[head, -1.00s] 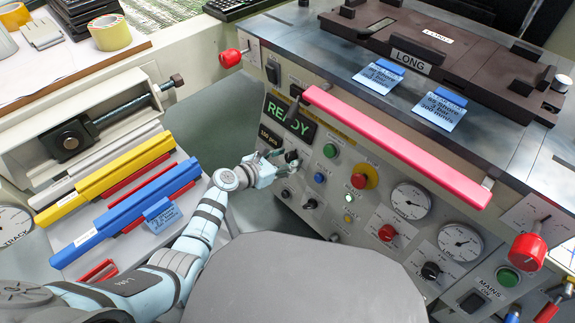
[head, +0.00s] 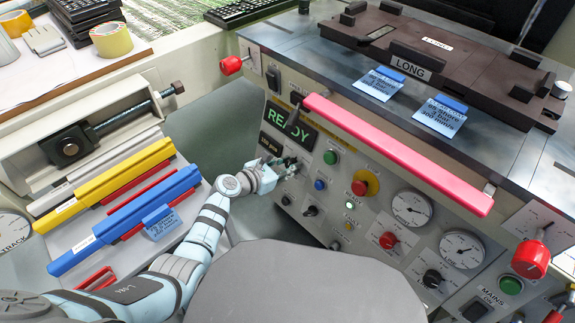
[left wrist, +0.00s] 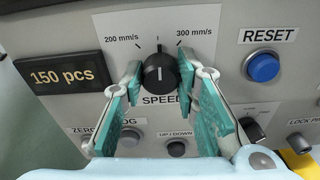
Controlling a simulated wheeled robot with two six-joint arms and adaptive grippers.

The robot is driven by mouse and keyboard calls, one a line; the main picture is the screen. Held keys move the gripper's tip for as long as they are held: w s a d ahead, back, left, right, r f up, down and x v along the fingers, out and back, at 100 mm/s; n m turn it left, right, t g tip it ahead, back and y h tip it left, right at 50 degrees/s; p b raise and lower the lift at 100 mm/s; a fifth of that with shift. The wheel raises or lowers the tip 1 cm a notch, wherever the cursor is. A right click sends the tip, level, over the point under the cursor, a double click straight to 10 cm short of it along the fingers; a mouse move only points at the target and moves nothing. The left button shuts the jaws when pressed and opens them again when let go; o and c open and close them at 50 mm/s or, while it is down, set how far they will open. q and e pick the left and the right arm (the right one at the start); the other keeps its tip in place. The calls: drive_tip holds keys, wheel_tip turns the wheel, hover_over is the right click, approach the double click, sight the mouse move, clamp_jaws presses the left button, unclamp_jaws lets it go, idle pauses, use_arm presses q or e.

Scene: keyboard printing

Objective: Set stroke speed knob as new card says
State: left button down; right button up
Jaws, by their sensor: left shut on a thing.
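The black speed knob (left wrist: 160,73) is on the machine's front panel, under a scale marked 200 mm/s on the left and 300 mm/s on the right. Its white pointer line stands about upright, between the two marks. My left gripper (left wrist: 160,82) is shut on the knob, one finger on each side. In the head view my left gripper (head: 283,168) reaches the panel below the READY display (head: 290,124) and partly hides the knob. Blue-topped cards lie on the machine top, one at the right (head: 440,116) and one at the left (head: 381,83); their small print is hard to read. My right gripper is not in view.
The blue RESET button (left wrist: 263,67) and other small knobs are close around my left gripper. A long pink bar (head: 398,153) juts out above the panel. Yellow (head: 104,186) and blue (head: 125,218) squeegee-like bars lie on a rack at the left.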

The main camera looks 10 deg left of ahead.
use_arm(q)
drive_tip(key=m, duration=0.3)
drive_tip(key=shift+m, duration=0.4)
drive_tip(key=shift+d+f+m+b, duration=0.1)
drive_tip(key=shift+m+b, duration=0.2)
drive_tip(key=shift+m, duration=0.6)
drive_tip(key=shift+m+t, duration=0.3)
drive_tip(key=shift+m, duration=0.3)
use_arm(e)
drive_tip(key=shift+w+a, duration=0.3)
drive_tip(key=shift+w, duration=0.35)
use_arm(q)
drive_tip(key=shift+s, duration=0.1)
drive_tip(key=c, duration=1.2)
unclamp_jaws()
drive_tip(key=shift+c, duration=0.2)
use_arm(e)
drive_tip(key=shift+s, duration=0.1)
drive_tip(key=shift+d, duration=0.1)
